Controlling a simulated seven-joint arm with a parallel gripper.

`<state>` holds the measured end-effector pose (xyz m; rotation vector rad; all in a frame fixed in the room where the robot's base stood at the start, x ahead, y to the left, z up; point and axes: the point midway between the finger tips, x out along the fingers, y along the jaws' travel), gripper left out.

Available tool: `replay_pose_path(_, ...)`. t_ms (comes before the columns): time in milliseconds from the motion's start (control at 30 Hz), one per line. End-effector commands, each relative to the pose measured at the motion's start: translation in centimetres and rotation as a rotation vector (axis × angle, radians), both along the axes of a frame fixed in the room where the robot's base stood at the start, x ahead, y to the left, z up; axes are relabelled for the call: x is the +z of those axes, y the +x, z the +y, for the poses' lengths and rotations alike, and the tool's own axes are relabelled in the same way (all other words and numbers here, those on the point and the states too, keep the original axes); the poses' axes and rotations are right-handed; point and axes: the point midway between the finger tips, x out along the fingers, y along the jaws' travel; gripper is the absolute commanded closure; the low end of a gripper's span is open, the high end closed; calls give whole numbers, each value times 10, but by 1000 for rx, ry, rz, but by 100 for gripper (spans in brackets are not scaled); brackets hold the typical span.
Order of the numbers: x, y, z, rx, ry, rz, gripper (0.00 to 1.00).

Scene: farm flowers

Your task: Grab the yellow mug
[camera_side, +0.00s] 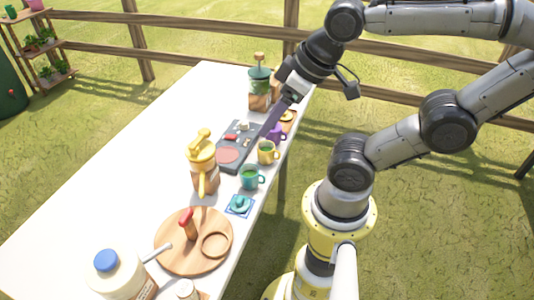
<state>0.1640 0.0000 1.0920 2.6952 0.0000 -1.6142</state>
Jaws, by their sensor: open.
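The yellow mug (267,152) stands upright on the white table (130,150) near its right edge, its handle to the right. It sits between a purple mug (276,132) behind and a teal mug (250,176) in front. My gripper (268,132) reaches down from the upper right, with purple fingers just behind the yellow mug and beside the purple mug. The fingers are apart from the yellow mug, as far as I can see. The gripper is open. The gap between its fingertips is hard to make out.
A dark tray (228,168) lies left of the mugs. A yellow-topped jar (202,165) stands near it, and a green-topped jar (260,88) stands behind. A round wooden board (180,262) and a blue-lidded jar (115,272) are in front. The table's left side is clear.

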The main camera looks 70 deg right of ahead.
Motion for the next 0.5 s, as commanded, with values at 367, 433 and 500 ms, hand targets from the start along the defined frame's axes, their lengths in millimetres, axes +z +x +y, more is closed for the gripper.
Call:
replay_pose_path(367, 0, 0, 0, 0, 0, 0, 0)
replay_pose_path(433, 0, 0, 0, -7, 4, 0, 0)
replay_pose_path(500, 0, 0, 0, -31, 17, -2, 0)
